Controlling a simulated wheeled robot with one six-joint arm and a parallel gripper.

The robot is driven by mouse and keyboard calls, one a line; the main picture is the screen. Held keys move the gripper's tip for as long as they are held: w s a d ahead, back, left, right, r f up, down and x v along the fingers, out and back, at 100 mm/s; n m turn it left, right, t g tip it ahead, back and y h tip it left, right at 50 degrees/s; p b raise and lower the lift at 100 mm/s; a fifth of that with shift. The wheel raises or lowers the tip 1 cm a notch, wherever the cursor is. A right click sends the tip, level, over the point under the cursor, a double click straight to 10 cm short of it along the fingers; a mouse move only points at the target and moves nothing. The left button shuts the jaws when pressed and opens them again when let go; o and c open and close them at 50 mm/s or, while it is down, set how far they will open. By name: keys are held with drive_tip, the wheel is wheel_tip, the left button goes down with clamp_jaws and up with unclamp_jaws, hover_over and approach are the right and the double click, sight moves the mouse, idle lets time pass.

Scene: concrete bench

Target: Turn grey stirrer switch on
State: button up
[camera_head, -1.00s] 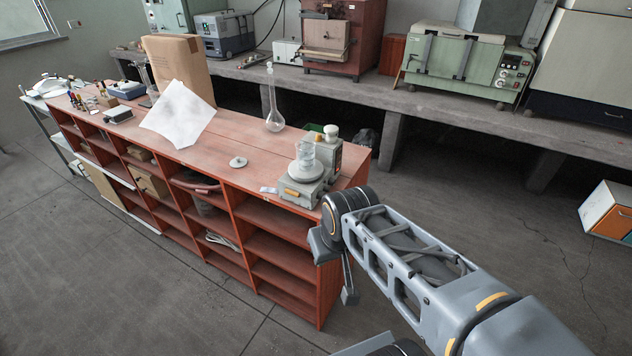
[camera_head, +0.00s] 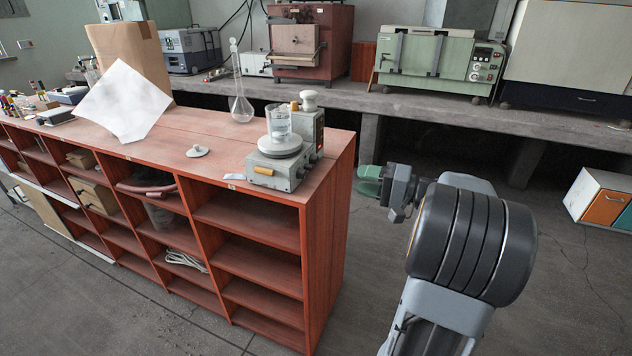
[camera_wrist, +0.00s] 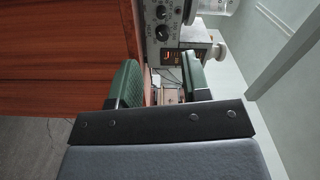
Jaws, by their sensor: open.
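The grey stirrer (camera_head: 277,170) stands on the right end of the red-brown shelf top, with a glass beaker (camera_head: 279,122) on its round plate. Its small front controls are too small to read in the head view. A grey panel with dark knobs (camera_wrist: 162,20) shows at the top of the wrist view, beyond the fingertips. My gripper (camera_head: 368,181) has green fingers and hangs off the right end of the shelf, apart from the stirrer. In the wrist view my gripper (camera_wrist: 160,82) is open, with nothing held between its fingers.
A white lid (camera_head: 197,151), a flask (camera_head: 241,105) and a paper sheet (camera_head: 122,102) are further left on the shelf top (camera_head: 160,140). The concrete bench (camera_head: 430,108) runs behind.

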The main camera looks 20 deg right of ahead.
sight(312, 168)
drive_tip(key=x, duration=1.3)
drive_tip(key=shift+w+d+r+b, duration=0.1)
drive_tip(key=shift+r+b, duration=0.05)
drive_tip(key=shift+b, duration=0.25)
clamp_jaws()
